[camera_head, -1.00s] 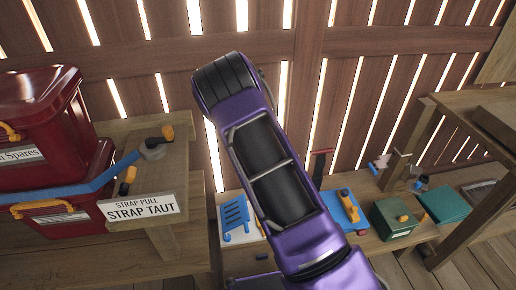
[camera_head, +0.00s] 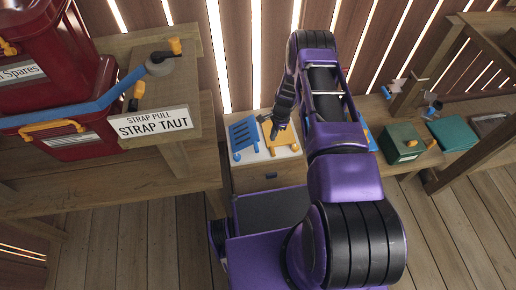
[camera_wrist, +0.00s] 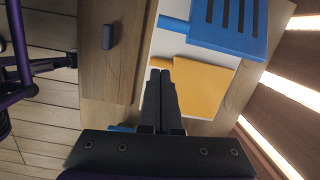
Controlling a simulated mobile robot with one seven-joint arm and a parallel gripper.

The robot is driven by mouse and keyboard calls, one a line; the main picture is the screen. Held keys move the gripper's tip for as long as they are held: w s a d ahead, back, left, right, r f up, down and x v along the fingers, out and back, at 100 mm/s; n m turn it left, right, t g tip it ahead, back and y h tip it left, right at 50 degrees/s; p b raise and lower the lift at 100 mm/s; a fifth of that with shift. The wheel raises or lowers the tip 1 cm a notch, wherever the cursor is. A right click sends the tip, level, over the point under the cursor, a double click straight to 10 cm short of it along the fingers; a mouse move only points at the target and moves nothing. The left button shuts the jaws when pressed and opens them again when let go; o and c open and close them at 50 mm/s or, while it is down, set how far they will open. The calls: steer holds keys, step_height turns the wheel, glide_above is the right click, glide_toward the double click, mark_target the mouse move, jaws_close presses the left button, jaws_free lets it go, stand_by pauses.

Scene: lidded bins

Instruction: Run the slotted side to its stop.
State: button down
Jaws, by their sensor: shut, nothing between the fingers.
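A blue panel with dark slots (camera_head: 243,137) lies on a white surface at the left of a low wooden cabinet. A blue tab shows at its near end. A plain yellow panel (camera_head: 280,138) lies beside it on the right. In the wrist view the slotted blue panel (camera_wrist: 228,38) is at the top and the yellow panel (camera_wrist: 205,88) is below it. My gripper (camera_head: 276,130) is shut and empty over the yellow panel, its fingertips (camera_wrist: 160,74) near that panel's edge in the wrist view. Whether they touch it, I cannot tell.
The cabinet's drawer front (camera_wrist: 96,62) has a dark handle (camera_wrist: 109,37). To the right are a green box (camera_head: 400,145) and a teal box (camera_head: 453,138). At left, red bins (camera_head: 90,138) with a blue strap (camera_head: 75,112) stand by a "STRAP TAUT" sign (camera_head: 152,124).

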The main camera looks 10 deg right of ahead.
steer(key=shift+m+y, duration=0.3)
steer(key=shift+m, duration=0.4)
steer(key=f, duration=0.4)
steer(key=a+f+b, duration=0.1)
steer(key=f, duration=0.3)
steer(key=s+a+f+b, duration=0.1)
steer(key=f, duration=0.2)
steer(key=shift+a+f, duration=0.1)
steer(key=shift+f, duration=0.3)
steer(key=a+r, duration=0.2)
steer(key=r, duration=0.1)
steer(key=shift+w, duration=0.15)
steer(key=shift+a+r, duration=0.3)
steer(key=shift+r, duration=0.05)
steer(key=shift+a+r, duration=0.1)
steer(key=shift+r, duration=0.05)
